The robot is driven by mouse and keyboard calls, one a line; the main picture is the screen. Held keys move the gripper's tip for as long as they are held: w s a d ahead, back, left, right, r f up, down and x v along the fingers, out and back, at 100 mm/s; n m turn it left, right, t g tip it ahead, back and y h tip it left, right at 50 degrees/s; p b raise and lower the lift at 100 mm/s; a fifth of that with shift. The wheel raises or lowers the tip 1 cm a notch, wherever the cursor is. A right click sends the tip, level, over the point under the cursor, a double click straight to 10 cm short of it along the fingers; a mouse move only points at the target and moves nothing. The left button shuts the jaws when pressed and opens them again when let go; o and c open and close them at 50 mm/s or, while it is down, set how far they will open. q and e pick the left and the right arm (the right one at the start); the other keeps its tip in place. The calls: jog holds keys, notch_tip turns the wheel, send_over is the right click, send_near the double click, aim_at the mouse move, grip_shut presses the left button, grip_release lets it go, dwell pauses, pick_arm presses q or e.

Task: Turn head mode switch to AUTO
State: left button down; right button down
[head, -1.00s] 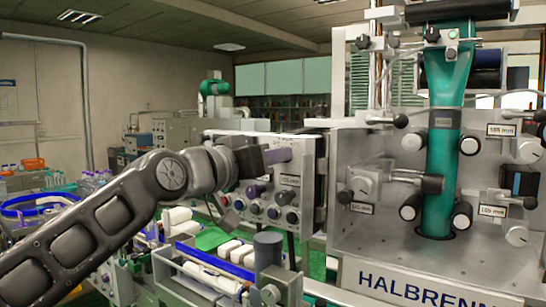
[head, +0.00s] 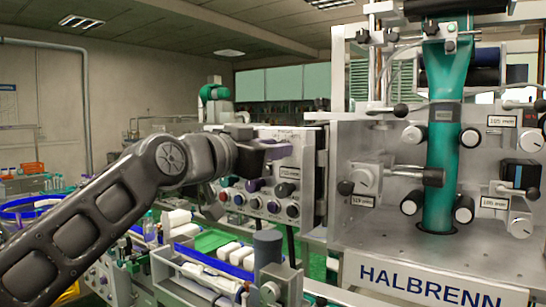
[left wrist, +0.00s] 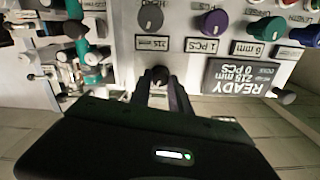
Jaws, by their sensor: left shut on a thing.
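The control panel (head: 305,165) of the machine stands in the middle of the head view, with several knobs on its face. My left gripper (head: 278,152) is at the panel's upper part. In the left wrist view the panel (left wrist: 190,60) appears upside down. There my left gripper (left wrist: 160,88) is shut on a small dark knob (left wrist: 160,74) at the panel's edge. Its fingers partly hide the knob, so its pointer and setting cannot be read. A grey knob (left wrist: 150,18) and a purple knob (left wrist: 212,23) are close by. My right gripper is not in view.
A display (left wrist: 240,77) reading READY is beside the gripper in the left wrist view. The HALBRENN machine (head: 385,240) with its green sleeve column (head: 440,170) stands to the right. A tray with white rolls (head: 205,265) and a dark cylinder (head: 267,248) are below the panel.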

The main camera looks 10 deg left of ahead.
pick_arm(q)
jog(key=shift+f+m+b, duration=0.1)
jog(key=shift+m+b, duration=0.65)
jog(key=shift+m, duration=1.45)
jog(key=c, duration=1.2)
grip_release()
jog(key=shift+s, duration=0.1)
jog(key=b+v, duration=0.2)
jog(key=v, duration=0.5)
jog(key=shift+s, duration=0.3)
